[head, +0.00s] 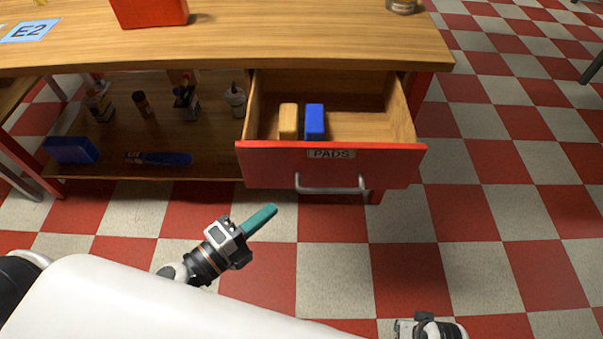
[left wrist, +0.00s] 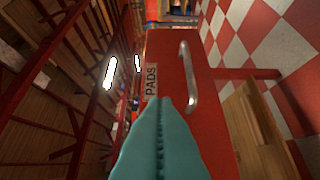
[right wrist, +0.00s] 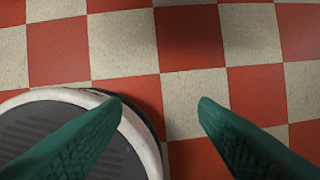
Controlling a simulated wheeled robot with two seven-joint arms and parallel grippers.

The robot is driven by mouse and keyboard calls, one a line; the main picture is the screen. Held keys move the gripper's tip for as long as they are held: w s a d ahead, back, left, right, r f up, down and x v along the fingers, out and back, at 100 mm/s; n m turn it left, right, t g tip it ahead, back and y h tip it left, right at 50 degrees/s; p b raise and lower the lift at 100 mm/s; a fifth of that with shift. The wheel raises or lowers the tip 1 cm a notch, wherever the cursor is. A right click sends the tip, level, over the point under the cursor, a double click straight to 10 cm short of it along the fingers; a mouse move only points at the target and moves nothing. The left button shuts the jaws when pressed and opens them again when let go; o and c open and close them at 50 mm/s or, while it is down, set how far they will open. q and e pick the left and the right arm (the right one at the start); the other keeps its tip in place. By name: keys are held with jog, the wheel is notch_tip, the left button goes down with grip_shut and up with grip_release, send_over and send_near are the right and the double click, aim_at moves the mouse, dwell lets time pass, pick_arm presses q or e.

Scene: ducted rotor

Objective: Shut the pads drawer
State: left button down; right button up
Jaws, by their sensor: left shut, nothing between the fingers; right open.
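The pads drawer (head: 225,160) has a red front with a "PADS" label and a silver bar handle (head: 331,184). It stands pulled out from under the wooden table top. Inside lie a tan block (head: 288,121) and a blue block (head: 314,121). My left gripper (head: 273,209) is shut and empty, in front of and below the drawer front, left of the handle. In the left wrist view its teal fingers (left wrist: 165,105) are together, pointing toward the drawer front (left wrist: 215,110) near the handle (left wrist: 187,80). My right gripper (right wrist: 162,100) is open and empty above the floor.
The table top (head: 290,35) holds a red box (head: 148,12) and a can (head: 402,6). A lower shelf (head: 120,168) left of the drawer holds several bottles, a blue box (head: 70,150) and a blue tool (head: 158,158).

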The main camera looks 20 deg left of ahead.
aim_at(308, 159)
pick_arm(q)
jog(key=p+x, duration=0.2)
jog(key=x, duration=0.6)
jog(key=shift+w+d+r+p, duration=0.1)
jog(key=shift+w+r+p, duration=0.05)
jog(key=shift+w+p, duration=0.2)
jog(key=w, duration=0.3)
jog(key=shift+w+a, duration=0.15)
jog(key=shift+a, duration=0.1)
jog(key=shift+w+a, duration=0.15)
jog(key=shift+w, duration=0.35)
pick_arm(e)
jog(key=s+f, duration=0.4)
jog(key=f, duration=0.6)
jog(key=shift+d+g, duration=0.2)
jog(key=shift+g, duration=0.1)
jog(key=shift+s, duration=0.1)
